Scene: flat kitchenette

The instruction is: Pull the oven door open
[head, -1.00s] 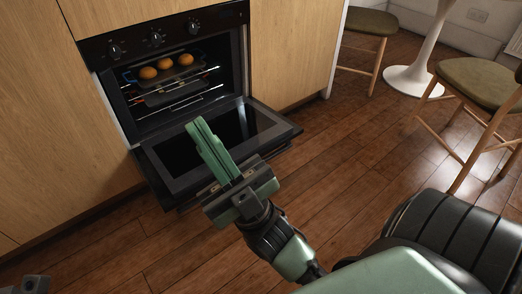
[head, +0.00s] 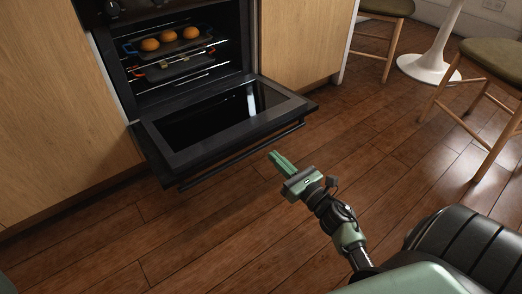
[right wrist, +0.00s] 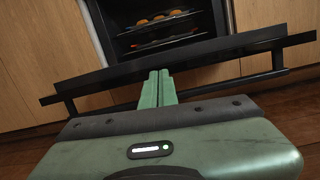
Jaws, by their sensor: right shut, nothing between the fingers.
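The oven (head: 180,45) is built into the wooden cabinets. Its black door (head: 225,122) is folded down, roughly level, with the glass inner face up. The bar handle (head: 240,157) runs along the door's outer edge. My right gripper (head: 274,156) is shut and empty, in front of the door near the handle, apart from it in the head view. In the right wrist view the closed green fingers (right wrist: 158,90) point toward the door edge (right wrist: 200,52), with the handle (right wrist: 278,66) behind them. My left gripper is not in the head view.
Inside the oven, a tray with orange-brown round items (head: 170,40) sits on a rack. Wooden cabinet fronts (head: 50,110) flank the oven. Stools (head: 490,65) and a white pedestal table base (head: 430,65) stand at right. The wooden floor (head: 250,230) in front is clear.

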